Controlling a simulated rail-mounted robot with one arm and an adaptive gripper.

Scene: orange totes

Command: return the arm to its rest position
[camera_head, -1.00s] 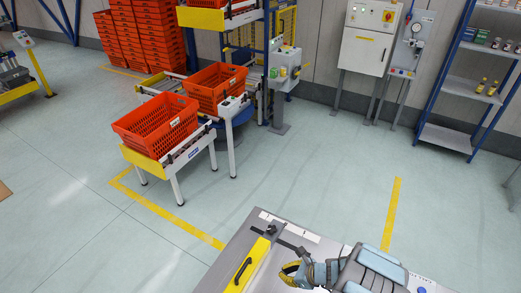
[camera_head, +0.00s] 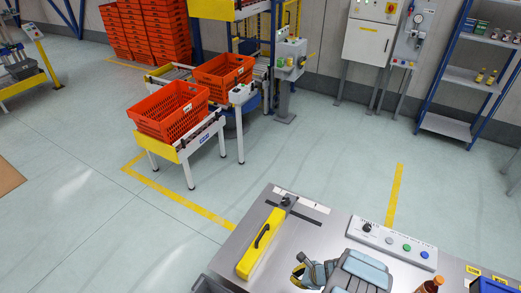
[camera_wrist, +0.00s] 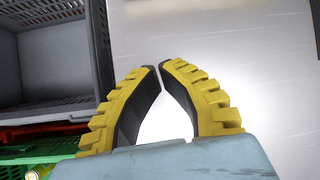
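My gripper (camera_head: 300,272) is at the end of my arm over the grey metal table (camera_head: 322,222) in the head view, small and partly hidden by my arm. In the wrist view my gripper (camera_wrist: 159,66) shows two black fingers with yellow ridged backs. Their tips nearly meet, and nothing is between them. Below them is a bright, plain surface.
A yellow bar (camera_head: 261,243) with a black handle and a button panel (camera_head: 393,242) are on the table. A brown bottle (camera_head: 431,285) stands at its front right. In the wrist view, a grey crate (camera_wrist: 65,62) and a green crate (camera_wrist: 50,150) lie left of the fingers. Orange totes (camera_head: 170,113) stand far off.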

